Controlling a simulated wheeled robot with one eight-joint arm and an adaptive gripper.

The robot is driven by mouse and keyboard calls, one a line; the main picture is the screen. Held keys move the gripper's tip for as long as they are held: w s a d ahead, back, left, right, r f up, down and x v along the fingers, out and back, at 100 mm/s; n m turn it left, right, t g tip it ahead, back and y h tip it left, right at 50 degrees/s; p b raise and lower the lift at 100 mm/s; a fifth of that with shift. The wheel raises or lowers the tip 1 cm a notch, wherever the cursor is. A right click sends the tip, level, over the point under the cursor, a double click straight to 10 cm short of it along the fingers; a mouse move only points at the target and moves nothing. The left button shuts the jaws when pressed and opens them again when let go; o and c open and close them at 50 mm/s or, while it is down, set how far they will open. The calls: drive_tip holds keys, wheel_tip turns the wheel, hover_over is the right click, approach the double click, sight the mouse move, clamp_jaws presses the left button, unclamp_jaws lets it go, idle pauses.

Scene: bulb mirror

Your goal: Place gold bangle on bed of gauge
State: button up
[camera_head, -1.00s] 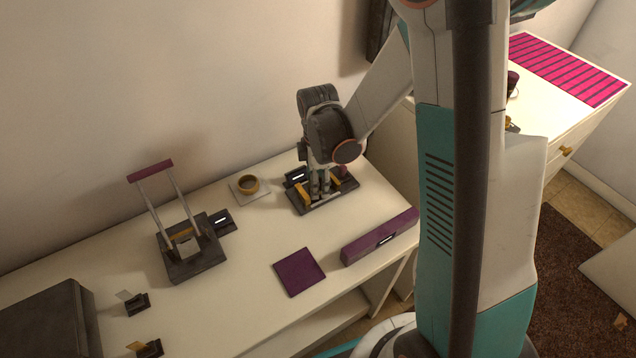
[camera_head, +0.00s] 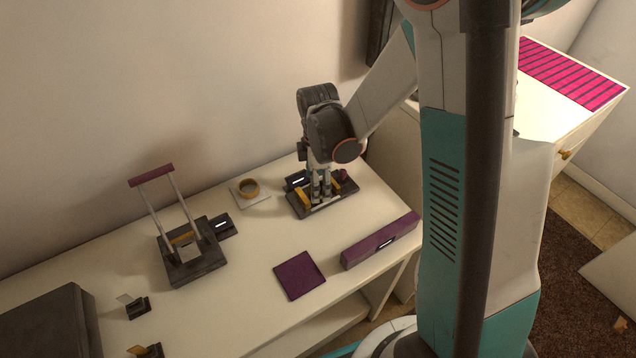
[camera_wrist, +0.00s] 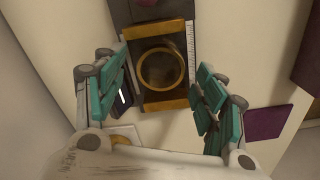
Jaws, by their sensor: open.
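A gold bangle (camera_wrist: 162,67) lies on the dark bed of the gauge (camera_wrist: 138,13), between two gold jaws, in the wrist view. It looks close to both jaws; I cannot tell whether it touches them. My gripper (camera_wrist: 160,90) is open, its teal-padded fingers apart on either side of the bangle and gauge. In the head view my gripper (camera_head: 320,195) is low over the gauge (camera_head: 345,190) and hides the bangle there. Another gold ring (camera_head: 248,187) sits on a white pad (camera_head: 262,201) left of the gauge.
A dark press with a purple handle (camera_head: 151,175) stands to the left. A purple mat (camera_head: 299,275) and a long purple block (camera_head: 380,241) lie nearer the front edge. Small card holders (camera_head: 138,308) and a dark box (camera_head: 48,325) are at the lower left. The wall is close behind.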

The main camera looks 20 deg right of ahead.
wheel_tip(320, 180, up, 11)
drive_tip(key=p, duration=0.4)
drive_tip(key=s+r+m+t, duration=0.7)
drive_tip(key=s+r+m, duration=0.7)
drive_tip(key=s+m, duration=0.1)
drive_tip(key=shift+s+r+m, duration=0.2)
drive_tip(key=shift+s+m, duration=0.05)
drive_tip(key=shift+m, duration=0.15)
